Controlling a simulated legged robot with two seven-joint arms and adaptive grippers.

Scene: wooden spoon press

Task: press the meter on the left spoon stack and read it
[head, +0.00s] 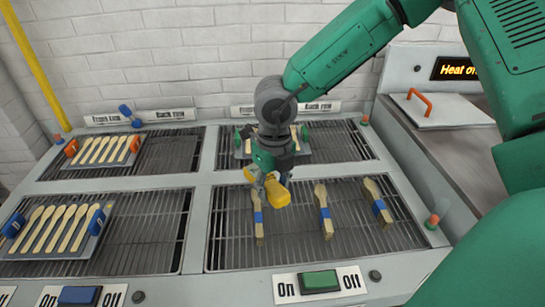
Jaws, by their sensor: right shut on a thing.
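My right gripper (268,172) is shut on a yellow meter (278,192) over the front right grill. Its arm reaches in from the upper right. The left spoon stack (258,218), wooden with a blue band, lies on this grill just below and left of the meter. I cannot tell whether the meter touches the stack. The meter's reading cannot be seen. A middle stack (326,213) and a right stack (372,195), also blue-banded, lie to the right. My left gripper is not in view.
Trays of wooden spoons stand on the front left grill (62,228) and back left grill (100,150). Another tray (242,150) is partly behind my right gripper. A green switch (319,281) sits at the front edge. A "Heat off" sign (458,69) is at the right.

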